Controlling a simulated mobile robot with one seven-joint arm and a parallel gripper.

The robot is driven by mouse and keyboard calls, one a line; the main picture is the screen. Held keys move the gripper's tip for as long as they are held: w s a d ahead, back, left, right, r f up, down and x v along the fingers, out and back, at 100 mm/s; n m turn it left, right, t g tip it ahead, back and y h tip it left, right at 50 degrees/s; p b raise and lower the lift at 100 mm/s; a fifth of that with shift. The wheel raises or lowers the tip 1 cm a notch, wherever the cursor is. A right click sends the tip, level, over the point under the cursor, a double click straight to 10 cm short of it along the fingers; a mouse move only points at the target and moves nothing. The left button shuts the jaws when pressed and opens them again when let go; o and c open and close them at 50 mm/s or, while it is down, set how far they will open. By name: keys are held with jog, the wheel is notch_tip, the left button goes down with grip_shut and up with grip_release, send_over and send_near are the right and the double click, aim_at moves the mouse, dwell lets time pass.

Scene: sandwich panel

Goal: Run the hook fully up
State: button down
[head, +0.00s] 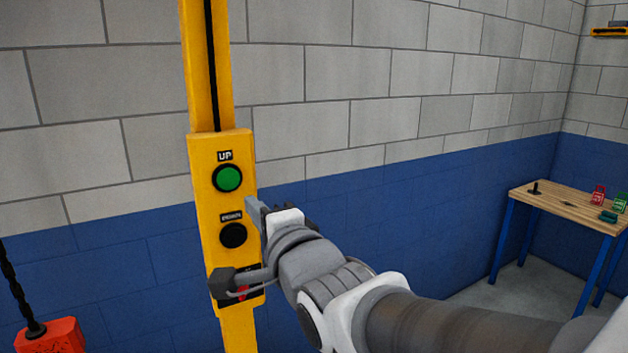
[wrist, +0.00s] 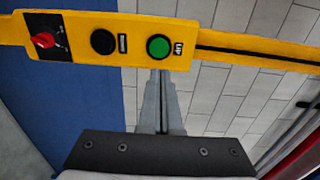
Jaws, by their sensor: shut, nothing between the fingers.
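The yellow control panel (head: 203,190) stands on a yellow post in front of the wall. It carries a green UP button (head: 228,178), a black button (head: 233,235) below it, and a red switch (head: 243,293), partly covered by my arm. My gripper (head: 254,208) is shut and empty at the panel's right side, just below the green button's height. In the wrist view, the fingertips (wrist: 160,78) point towards the green button (wrist: 159,47); I cannot tell whether they touch the panel. A red block (head: 55,338) on a dark chain hangs at lower left; no hook shows.
A wooden-topped table (head: 565,205) with blue legs stands at the right, with small red and green items (head: 598,195) on it. A grey and blue block wall is behind the panel. A yellow shelf or bracket (head: 610,32) is at upper right.

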aim_at(229, 179)
jog(key=p+x, duration=0.1)
jog(key=x, duration=1.1)
jog(key=shift+w+p, duration=0.1)
jog(key=shift+p, duration=0.2)
